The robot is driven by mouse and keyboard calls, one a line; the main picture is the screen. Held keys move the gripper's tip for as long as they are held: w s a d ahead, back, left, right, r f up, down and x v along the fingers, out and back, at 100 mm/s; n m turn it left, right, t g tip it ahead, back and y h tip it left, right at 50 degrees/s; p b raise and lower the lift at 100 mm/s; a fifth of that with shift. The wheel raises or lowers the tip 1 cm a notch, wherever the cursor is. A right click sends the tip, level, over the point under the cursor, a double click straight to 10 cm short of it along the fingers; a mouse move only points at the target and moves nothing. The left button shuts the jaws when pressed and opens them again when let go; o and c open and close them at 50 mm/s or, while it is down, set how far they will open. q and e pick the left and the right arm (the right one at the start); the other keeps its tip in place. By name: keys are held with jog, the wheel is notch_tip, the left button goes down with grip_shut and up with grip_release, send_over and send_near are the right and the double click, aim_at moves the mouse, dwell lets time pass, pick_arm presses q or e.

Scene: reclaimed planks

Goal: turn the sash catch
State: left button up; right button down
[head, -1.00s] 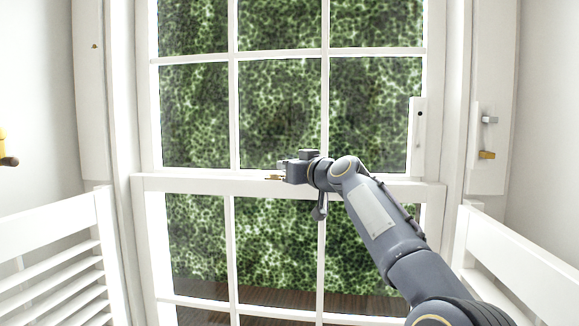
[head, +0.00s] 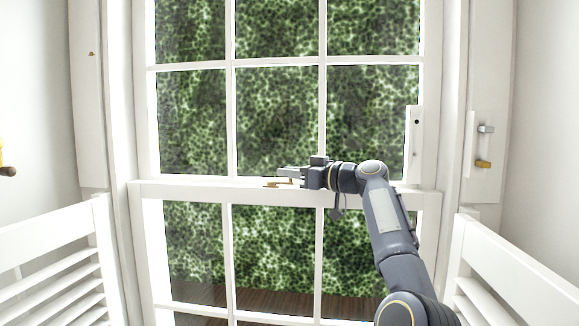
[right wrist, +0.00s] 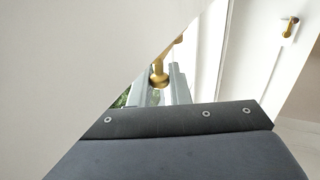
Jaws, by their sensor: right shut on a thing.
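The brass sash catch (head: 276,184) sits on the white meeting rail (head: 190,190) of the window, near its middle. My right gripper (head: 286,173) reaches it from the right, fingers pointing left along the rail. In the right wrist view the catch's round brass knob (right wrist: 158,78) shows between the two grey fingers (right wrist: 158,92). The right gripper is shut on this knob. The rest of the catch is mostly hidden by the fingers and a white surface, so its turned angle is unclear. My left gripper is not in view.
White louvred shutters stand open at the left (head: 50,260) and right (head: 510,270). A grey and a brass fitting (head: 483,164) are on the right frame. A white block (head: 414,145) stands on the right stile. A brass fitting (head: 5,168) shows at the left edge.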

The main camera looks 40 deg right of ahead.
jog(key=shift+w+d+n+y+p, duration=0.15)
jog(key=shift+d+n+y+p, duration=0.05)
jog(key=shift+n+y+p, duration=0.45)
jog(key=shift+y, duration=0.25)
jog(key=c, duration=1.4)
grip_release()
jog(key=shift+c, duration=0.2)
jog(key=shift+s+d+b, duration=0.1)
jog(key=shift+s+b, duration=0.2)
jog(key=shift+s, duration=0.05)
jog(key=b+v, duration=0.1)
jog(key=v, duration=0.6)
jog(key=shift+b, duration=0.4)
jog(key=shift+r, duration=0.15)
